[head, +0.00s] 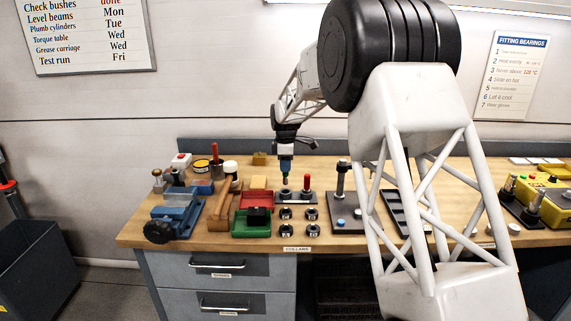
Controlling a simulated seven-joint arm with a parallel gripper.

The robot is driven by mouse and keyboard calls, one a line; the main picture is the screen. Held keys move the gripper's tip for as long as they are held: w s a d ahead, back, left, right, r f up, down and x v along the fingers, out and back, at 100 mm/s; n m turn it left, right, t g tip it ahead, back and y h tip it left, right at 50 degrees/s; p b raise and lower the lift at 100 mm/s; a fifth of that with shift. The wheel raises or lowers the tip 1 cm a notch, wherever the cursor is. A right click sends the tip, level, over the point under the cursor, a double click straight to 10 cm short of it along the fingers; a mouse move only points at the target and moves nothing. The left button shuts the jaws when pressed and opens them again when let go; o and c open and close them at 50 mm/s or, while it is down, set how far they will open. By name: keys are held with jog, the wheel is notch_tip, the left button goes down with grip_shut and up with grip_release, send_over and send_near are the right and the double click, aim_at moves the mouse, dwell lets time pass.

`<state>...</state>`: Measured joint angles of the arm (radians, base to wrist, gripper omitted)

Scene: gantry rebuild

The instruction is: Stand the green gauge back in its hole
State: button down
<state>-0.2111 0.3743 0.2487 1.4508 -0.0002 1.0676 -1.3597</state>
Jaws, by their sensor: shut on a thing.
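The holes are too small to make out.
Several dark collars (285,213) lie in front of the rack. Red (260,197) and green (239,230) bins stand left, with a mallet (220,205) and blue vise (178,219) beyond. A dark press plate with a post (342,180) stands right. My arm hides part of the bench.

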aim_at(285, 177)
jog(key=shift+f, duration=2.65)
dwell(0.4)
jog(key=c, duration=0.9)
grip_release()
jog(key=shift+o, duration=0.2)
jog(key=shift+r, duration=3.9)
